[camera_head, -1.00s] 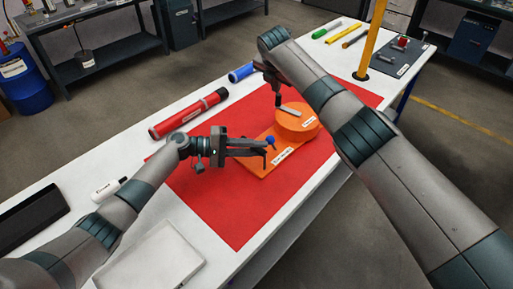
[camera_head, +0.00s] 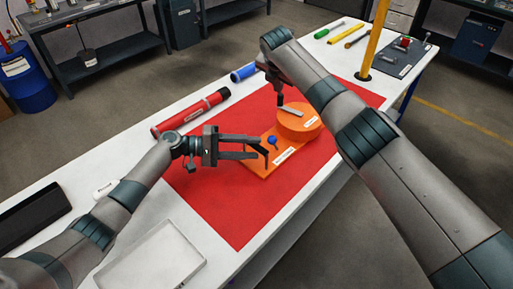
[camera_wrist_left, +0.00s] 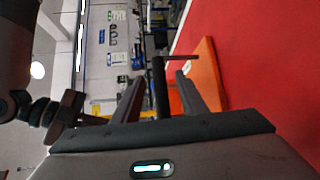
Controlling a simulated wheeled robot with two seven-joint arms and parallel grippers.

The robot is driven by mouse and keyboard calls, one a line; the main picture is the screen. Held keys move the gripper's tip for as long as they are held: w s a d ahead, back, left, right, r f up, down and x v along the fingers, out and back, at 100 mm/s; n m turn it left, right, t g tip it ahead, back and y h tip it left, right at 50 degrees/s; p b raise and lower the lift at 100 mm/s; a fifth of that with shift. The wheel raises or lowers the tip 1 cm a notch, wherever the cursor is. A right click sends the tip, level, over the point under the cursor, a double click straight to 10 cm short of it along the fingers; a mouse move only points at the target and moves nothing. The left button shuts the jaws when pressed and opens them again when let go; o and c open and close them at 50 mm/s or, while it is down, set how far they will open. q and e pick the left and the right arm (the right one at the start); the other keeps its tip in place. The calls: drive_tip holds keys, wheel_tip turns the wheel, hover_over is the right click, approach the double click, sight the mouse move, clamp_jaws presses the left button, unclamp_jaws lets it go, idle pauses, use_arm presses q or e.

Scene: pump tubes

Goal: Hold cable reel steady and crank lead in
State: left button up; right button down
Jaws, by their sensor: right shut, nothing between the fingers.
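The orange cable reel (camera_head: 298,128) stands on an orange base plate (camera_head: 262,163) on the red mat. A grey bar (camera_head: 293,109) lies across its top, and a blue knob (camera_head: 273,141) shows above the plate. My left gripper (camera_head: 258,147) is open, with its fingertips at the plate's left side, near the knob. In the left wrist view a dark bent rod (camera_wrist_left: 160,88) runs between the fingers with gaps on both sides. What it is attached to is unclear. My right gripper (camera_head: 280,99) is shut and empty, pointing down at the reel's far left edge; whether it touches is unclear.
A red cylinder (camera_head: 190,113) and a blue one (camera_head: 243,72) lie behind the mat (camera_head: 225,205). A white tray (camera_head: 155,260) lies at the front left. A yellow post (camera_head: 374,40) rises at the table's far end. My right arm crosses the table's right side.

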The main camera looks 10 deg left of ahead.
use_arm(q)
drive_tip(key=v, duration=0.9)
drive_tip(key=shift+s+f, duration=0.1)
idle(0.3)
